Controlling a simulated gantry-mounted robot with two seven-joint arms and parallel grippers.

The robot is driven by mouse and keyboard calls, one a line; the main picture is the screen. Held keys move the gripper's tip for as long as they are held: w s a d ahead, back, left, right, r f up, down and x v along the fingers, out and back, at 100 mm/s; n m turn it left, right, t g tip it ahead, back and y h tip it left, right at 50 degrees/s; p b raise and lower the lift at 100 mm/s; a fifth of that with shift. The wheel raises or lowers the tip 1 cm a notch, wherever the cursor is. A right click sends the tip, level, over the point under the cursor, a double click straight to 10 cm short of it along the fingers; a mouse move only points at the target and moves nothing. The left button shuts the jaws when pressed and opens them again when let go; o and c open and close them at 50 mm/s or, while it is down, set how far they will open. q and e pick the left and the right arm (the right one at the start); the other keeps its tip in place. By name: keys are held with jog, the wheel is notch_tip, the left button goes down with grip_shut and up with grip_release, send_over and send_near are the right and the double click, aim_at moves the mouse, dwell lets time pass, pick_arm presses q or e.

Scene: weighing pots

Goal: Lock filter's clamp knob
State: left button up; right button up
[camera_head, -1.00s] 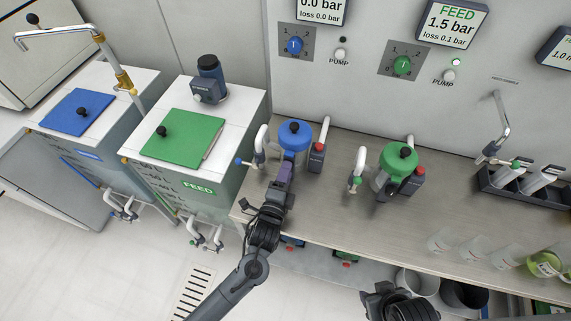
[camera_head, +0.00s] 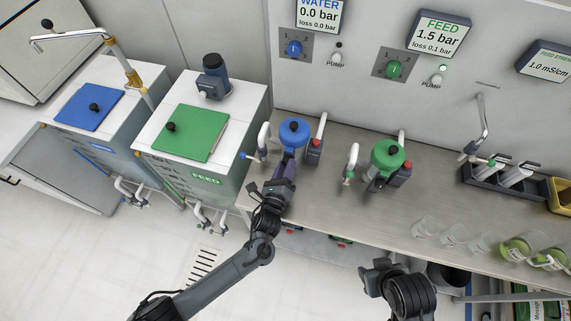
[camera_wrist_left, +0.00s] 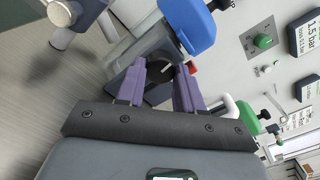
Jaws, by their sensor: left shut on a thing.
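The blue-lidded filter housing (camera_head: 294,133) stands on the bench in the head view; its blue top (camera_wrist_left: 188,24) also shows in the left wrist view. A dark clamp knob (camera_wrist_left: 166,70) with a pale pointer line sits low on the housing's front. My left gripper (camera_head: 284,170) reaches it from the front. Its two purple fingers (camera_wrist_left: 162,84) are on either side of the knob and shut on it. The fingers partly hide the knob's sides. A green-lidded filter (camera_head: 387,158) stands to the right. Part of my right arm shows at the bottom, without visible fingers.
Beakers (camera_head: 451,236) and a dark rack (camera_head: 490,178) are further right.

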pick_arm(q)
jog(key=shift+m+p, duration=0.3)
jog(key=shift+m, duration=0.3)
jog(key=o, duration=1)
jog(key=shift+s, duration=0.1)
jog(key=p+v, duration=0.1)
jog(key=v, duration=0.9)
jog(key=shift+p, duration=0.4)
jog(key=shift+s+a, duration=0.15)
jog(key=shift+s, duration=0.15)
